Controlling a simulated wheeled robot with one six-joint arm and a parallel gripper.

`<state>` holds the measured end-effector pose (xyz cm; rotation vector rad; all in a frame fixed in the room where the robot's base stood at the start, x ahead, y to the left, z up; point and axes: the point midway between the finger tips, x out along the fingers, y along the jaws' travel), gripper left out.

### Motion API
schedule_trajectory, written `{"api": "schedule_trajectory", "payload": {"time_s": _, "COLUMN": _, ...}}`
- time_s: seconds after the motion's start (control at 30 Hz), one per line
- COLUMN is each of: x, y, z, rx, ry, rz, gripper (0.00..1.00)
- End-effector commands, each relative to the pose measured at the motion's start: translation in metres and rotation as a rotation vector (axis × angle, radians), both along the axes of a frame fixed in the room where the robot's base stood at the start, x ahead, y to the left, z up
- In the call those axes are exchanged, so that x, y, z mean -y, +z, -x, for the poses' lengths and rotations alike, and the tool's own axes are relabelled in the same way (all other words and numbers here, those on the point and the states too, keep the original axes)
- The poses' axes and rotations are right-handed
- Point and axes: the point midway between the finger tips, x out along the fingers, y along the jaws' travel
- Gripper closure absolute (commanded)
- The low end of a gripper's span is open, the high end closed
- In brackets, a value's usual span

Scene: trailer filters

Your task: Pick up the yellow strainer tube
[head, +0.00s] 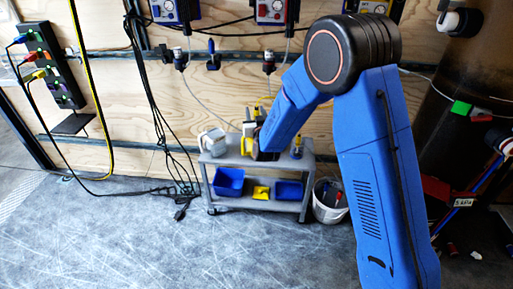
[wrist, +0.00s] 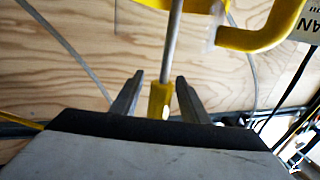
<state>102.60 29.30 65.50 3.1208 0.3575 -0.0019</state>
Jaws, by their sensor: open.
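My gripper (wrist: 160,76) is open in the wrist view. Between and just past its fingers is a yellow piece (wrist: 159,98) on a thin grey rod (wrist: 173,45) that runs up out of the picture. It may be part of the yellow strainer tube, but I cannot tell. A larger yellow curved part (wrist: 262,34) shows at the upper right, apart from the fingers. In the head view my arm reaches down to the grey cart, and the fingers are hidden. A yellow object (head: 247,146) shows just left of my wrist, above the cart top.
The grey cart (head: 220,158) stands at the plywood wall. A white jug-like container (head: 213,141) is on its left. A white bucket (head: 330,212) stands right. Cables hang left; the front floor is clear.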

Motion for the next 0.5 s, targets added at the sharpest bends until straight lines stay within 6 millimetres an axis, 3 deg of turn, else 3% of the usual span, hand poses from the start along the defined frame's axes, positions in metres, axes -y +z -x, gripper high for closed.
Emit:
{"api": "schedule_trajectory", "payload": {"time_s": 0.23, "x": -0.0002, "y": 0.0004, "z": -0.0014, "rx": 0.0, "ry": 0.0, "rz": 0.0, "gripper": 0.59}}
{"api": "schedule_trajectory", "payload": {"time_s": 0.4, "x": -0.0002, "y": 0.0004, "z": -0.0013, "rx": 0.001, "ry": 0.0, "rz": 0.0, "gripper": 1.0}}
{"api": "schedule_trajectory", "payload": {"time_s": 0.5, "x": -0.0002, "y": 0.0007, "z": -0.0013, "rx": 0.001, "ry": 0.0, "rz": 0.0, "gripper": 1.0}}
